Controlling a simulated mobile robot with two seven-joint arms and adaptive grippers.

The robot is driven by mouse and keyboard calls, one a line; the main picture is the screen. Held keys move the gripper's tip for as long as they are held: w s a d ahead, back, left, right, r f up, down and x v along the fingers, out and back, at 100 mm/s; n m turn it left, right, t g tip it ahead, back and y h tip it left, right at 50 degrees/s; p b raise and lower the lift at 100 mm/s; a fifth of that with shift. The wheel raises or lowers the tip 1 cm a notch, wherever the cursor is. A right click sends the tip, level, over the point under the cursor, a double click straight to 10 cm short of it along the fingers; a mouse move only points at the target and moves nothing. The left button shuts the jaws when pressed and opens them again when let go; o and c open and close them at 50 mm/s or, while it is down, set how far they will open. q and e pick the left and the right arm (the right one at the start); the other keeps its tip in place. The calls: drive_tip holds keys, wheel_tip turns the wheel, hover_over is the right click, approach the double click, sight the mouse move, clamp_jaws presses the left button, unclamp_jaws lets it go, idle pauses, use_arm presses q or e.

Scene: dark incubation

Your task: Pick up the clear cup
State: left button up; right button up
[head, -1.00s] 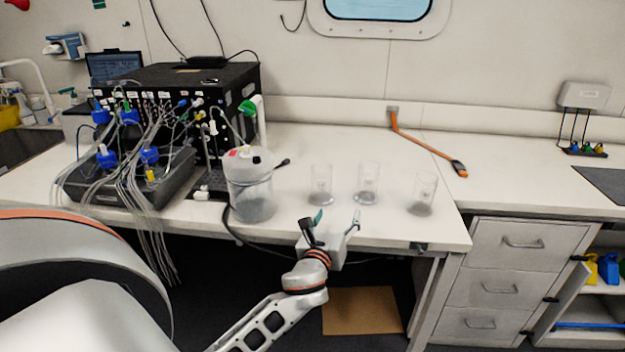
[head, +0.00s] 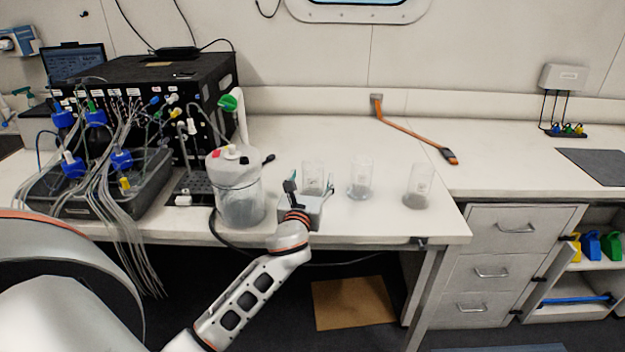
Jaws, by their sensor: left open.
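Three clear cups stand upright in a row on the white bench (head: 385,222): a left cup (head: 313,173), a middle cup (head: 360,179) and a right cup (head: 418,188). I cannot tell which one is the named clear cup. My left gripper (head: 311,183) is open at the bench's front edge, just in front of the left cup. Its fingers show to either side of that cup's lower part, and the gripper body hides the cup's base. I cannot tell whether they touch. My right gripper is not in view.
A large clear jar with a white lid (head: 238,190) stands close left of my gripper. Further left are a black instrument (head: 180,85) and a tray of tubing (head: 60,195). An orange-handled tool (head: 410,130) lies behind the cups. Bench right of the cups is clear.

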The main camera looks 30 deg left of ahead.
use_arm(q)
drive_tip(key=x, duration=0.4)
drive_tip(key=shift+w+a, duration=0.1)
drive_tip(key=shift+a, duration=0.05)
drive_tip(key=shift+c, duration=0.3)
drive_tip(key=c, duration=1.2)
